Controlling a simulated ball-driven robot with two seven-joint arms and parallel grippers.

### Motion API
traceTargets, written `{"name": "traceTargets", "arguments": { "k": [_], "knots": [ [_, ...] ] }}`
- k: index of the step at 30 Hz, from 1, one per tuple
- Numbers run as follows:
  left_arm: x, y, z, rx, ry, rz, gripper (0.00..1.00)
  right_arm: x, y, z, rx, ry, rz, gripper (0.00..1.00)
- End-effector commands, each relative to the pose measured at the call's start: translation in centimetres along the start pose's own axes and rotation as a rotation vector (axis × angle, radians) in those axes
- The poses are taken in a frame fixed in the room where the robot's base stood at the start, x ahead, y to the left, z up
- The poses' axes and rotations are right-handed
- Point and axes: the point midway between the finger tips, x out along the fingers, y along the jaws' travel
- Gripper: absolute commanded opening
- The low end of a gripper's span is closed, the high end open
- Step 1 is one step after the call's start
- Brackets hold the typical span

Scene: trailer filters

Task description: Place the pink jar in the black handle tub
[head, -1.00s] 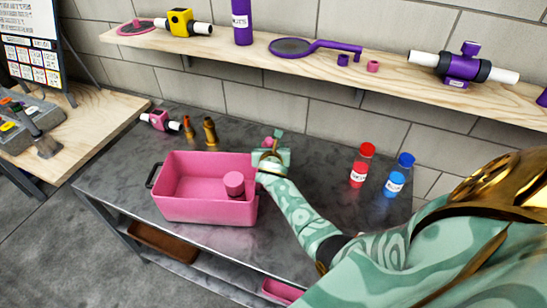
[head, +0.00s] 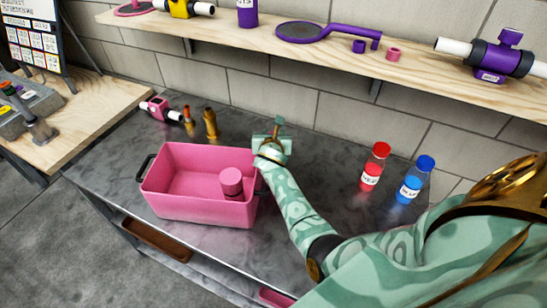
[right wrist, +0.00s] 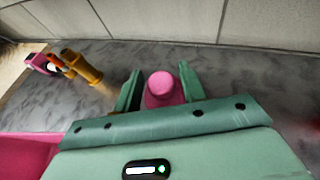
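The pink tub (head: 180,208) stands on the grey bench and has a black handle (head: 146,167) at its left end. A pink cylinder (head: 231,181) is inside it, towards the right. A pink jar (right wrist: 161,88) stands between the fingers of my right gripper (right wrist: 160,90) in the right wrist view, with a narrow gap at its left side. The right gripper (head: 272,142) is just beyond the tub's back right corner in the head view, where it hides the jar. My left gripper is not in view.
Red (head: 375,167) and blue (head: 416,180) bottles stand right of my right arm. Brass fittings (head: 210,123) and a pink valve part (head: 160,108) stand behind the tub. A wooden shelf (head: 225,35) with purple parts runs along the wall above.

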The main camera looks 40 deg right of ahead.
Motion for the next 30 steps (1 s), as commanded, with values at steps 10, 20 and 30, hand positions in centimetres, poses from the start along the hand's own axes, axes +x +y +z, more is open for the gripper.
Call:
{"name": "traceTargets", "arguments": {
  "k": [10, 20, 30],
  "knots": [
    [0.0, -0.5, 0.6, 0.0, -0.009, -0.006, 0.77, 0.0, -0.1, -0.1, -0.001, 0.001, -0.001, 0.0],
    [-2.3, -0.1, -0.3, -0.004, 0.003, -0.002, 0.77, -1.4, 0.0, 3.5, 0.001, -0.004, 0.001, 0.0],
    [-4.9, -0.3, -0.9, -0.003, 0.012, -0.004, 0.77, -3.7, 0.0, 9.0, 0.0, -0.002, 0.001, 0.0]
  ]
}}
